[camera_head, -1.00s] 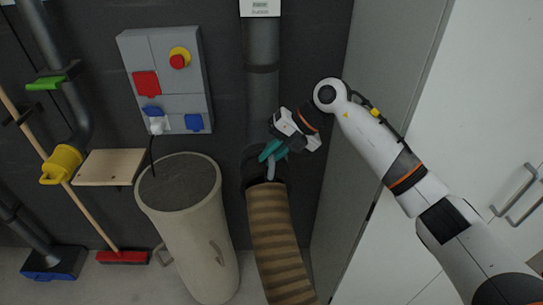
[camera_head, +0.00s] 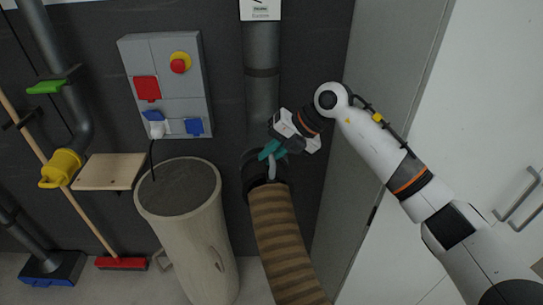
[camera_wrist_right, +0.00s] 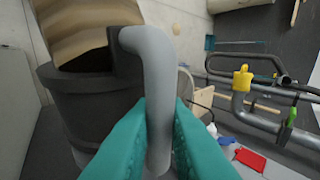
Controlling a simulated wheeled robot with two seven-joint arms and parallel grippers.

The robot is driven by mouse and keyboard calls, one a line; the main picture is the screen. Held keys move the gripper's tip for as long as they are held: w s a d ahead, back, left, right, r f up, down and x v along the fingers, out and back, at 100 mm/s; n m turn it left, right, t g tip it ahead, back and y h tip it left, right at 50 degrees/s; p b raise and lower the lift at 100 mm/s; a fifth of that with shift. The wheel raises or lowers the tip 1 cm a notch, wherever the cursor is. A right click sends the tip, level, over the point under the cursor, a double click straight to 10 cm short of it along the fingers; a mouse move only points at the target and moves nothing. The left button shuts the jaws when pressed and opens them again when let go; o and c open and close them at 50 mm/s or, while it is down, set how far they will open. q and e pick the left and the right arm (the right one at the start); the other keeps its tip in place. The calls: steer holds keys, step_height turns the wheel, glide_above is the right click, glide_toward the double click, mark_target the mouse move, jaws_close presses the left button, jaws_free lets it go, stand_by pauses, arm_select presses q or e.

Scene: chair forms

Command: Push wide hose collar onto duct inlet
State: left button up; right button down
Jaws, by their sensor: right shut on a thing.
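The brown ribbed hose (camera_head: 282,240) rises from the lower edge of the head view and ends in the dark wide collar (camera_head: 256,185). The collar has a grey curved handle, clear in the right wrist view (camera_wrist_right: 152,55). My right gripper (camera_head: 271,152) is shut on this handle with its teal fingers, on the collar's right side. The grey vertical duct (camera_head: 262,100) comes down the wall to a dark lower end just above and behind the collar. Its inlet is partly hidden, and I cannot tell whether the collar sits on it. My left gripper is out of view.
A beige bin (camera_head: 190,230) stands close left of the hose. A grey switch box (camera_head: 165,85) is on the wall above it. A small wooden shelf (camera_head: 108,172), a red broom (camera_head: 122,263) and a yellow-collared pipe (camera_head: 62,167) are further left. A pale cabinet (camera_head: 480,120) is at right.

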steer(key=shift+w+a+r+m+t+b, duration=0.1)
steer(key=shift+w+r+m+t+b, duration=0.15)
steer(key=shift+t+b, duration=0.35)
steer(key=shift+w+m+t+b, duration=0.15)
steer(key=shift+w+t+b, duration=0.2)
steer(key=shift+t, duration=0.35)
stand_by(0.4)
steer(key=shift+t+b, duration=0.4)
steer(key=shift+b, duration=0.1)
steer(key=shift+w+m+t+h+b, duration=0.2)
steer(key=shift+m+t+h+b, duration=0.15)
steer(key=shift+t+b, duration=0.45)
steer(key=shift+w+r+m+t+b, duration=0.1)
steer(key=shift+m+t+b, duration=0.2)
steer(key=shift+b, duration=0.4)
steer(key=shift+w+r+m+t+b, duration=0.1)
steer(key=shift+t+b, duration=0.3)
steer(key=shift+b, duration=0.3)
steer(key=shift+w+m+t+h+b, duration=0.3)
steer(key=shift+t+b, duration=0.55)
steer(key=shift+b, duration=1.2)
steer(key=shift+w+m+t+h+b, duration=0.1)
steer(key=shift+m+t+h+b, duration=0.45)
steer(key=shift+b, duration=1.5)
